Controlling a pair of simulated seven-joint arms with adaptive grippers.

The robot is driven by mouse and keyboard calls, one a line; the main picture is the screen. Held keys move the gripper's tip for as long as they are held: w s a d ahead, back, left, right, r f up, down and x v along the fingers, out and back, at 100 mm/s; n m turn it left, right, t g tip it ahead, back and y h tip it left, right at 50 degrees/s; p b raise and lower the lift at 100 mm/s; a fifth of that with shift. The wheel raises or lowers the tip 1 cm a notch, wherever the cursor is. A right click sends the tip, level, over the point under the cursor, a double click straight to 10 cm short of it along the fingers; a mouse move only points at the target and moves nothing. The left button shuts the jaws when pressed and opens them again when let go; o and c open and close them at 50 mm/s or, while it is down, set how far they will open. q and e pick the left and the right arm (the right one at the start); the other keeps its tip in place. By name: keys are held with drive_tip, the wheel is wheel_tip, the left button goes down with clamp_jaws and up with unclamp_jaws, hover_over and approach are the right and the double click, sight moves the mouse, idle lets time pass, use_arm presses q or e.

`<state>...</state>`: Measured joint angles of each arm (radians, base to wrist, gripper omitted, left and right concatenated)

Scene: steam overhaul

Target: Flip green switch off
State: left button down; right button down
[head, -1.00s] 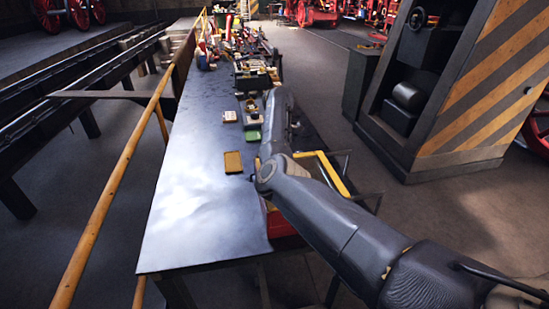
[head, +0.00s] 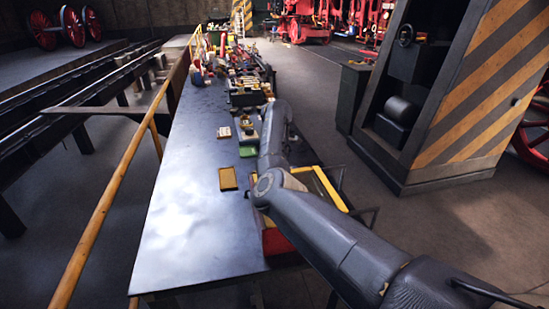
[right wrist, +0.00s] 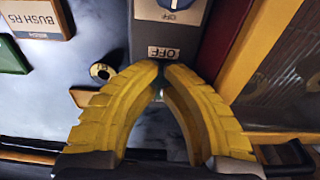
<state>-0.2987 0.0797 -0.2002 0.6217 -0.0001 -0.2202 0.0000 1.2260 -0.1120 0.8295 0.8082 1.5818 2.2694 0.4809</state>
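A blue round mark (right wrist: 178,3) on another label is cut off at the top edge. My right gripper (right wrist: 163,68) has yellow ribbed fingers, with the tips together just below the OFF label. A dark greenish bit shows between the fingers; I cannot tell whether it is the green switch. In the head view, my right arm reaches over the table and hides the gripper and switch. My left gripper is not in view.
The long dark table (head: 190,225) is clear at its near left. A yellow handrail (head: 105,205) runs along the left.

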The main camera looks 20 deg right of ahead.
wheel_tip(320, 180, up, 13)
drive_tip(key=d, duration=0.2)
drive_tip(key=shift+s+d, duration=0.2)
drive_tip(key=shift+s, duration=0.05)
idle(0.4)
